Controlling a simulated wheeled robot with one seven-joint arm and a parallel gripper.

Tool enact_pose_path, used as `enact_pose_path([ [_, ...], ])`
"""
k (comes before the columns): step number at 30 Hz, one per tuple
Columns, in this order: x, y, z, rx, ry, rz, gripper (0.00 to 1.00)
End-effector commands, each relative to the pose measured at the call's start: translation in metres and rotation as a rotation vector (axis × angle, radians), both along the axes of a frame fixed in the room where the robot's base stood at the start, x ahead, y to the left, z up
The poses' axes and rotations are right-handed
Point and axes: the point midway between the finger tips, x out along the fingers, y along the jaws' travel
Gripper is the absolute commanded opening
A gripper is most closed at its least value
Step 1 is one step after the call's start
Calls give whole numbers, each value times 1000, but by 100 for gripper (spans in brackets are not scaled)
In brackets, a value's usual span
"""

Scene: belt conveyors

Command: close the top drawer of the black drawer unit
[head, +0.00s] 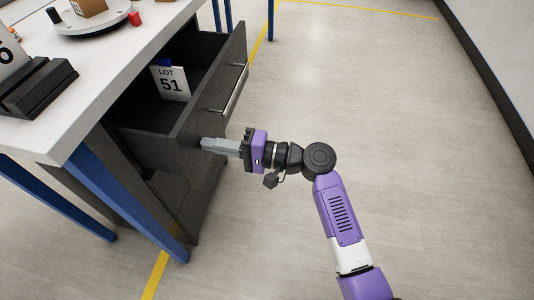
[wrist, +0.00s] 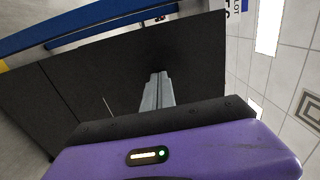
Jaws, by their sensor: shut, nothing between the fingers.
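The black drawer unit (head: 172,205) stands under the white worktable. Its top drawer (head: 238,62) is pulled out, with a silver bar handle (head: 235,88) on its front. Inside the drawer are a white card reading "LOT 51" (head: 171,83) and a small blue item (head: 165,62). My gripper (head: 204,144) is shut and empty, with its fingertips at the near end of the drawer front. In the wrist view the fingers (wrist: 157,80) point at the dark drawer surface (wrist: 110,75). I cannot tell whether they touch it.
The white worktable (head: 100,95) with blue legs (head: 125,205) is at the left. On it are a black stand (head: 38,88), a round grey turntable (head: 92,20) with a cardboard box (head: 88,6), and a red block (head: 135,19). The floor to the right is clear up to the wall.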

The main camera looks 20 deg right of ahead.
Motion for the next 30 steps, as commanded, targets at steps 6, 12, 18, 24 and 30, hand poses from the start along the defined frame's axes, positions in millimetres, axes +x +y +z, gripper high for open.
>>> enact_pose_path([
  [6, 21, 39, -2, -1, -1, 5, 0],
  [12, 40, 71, -2, -1, -1, 4, 0],
  [18, 56, 99, -2, -1, -1, 4, 0],
  [24, 67, 118, -2, -1, 1, 2, 0],
  [30, 74, 127, -1, -1, 1, 1, 0],
])
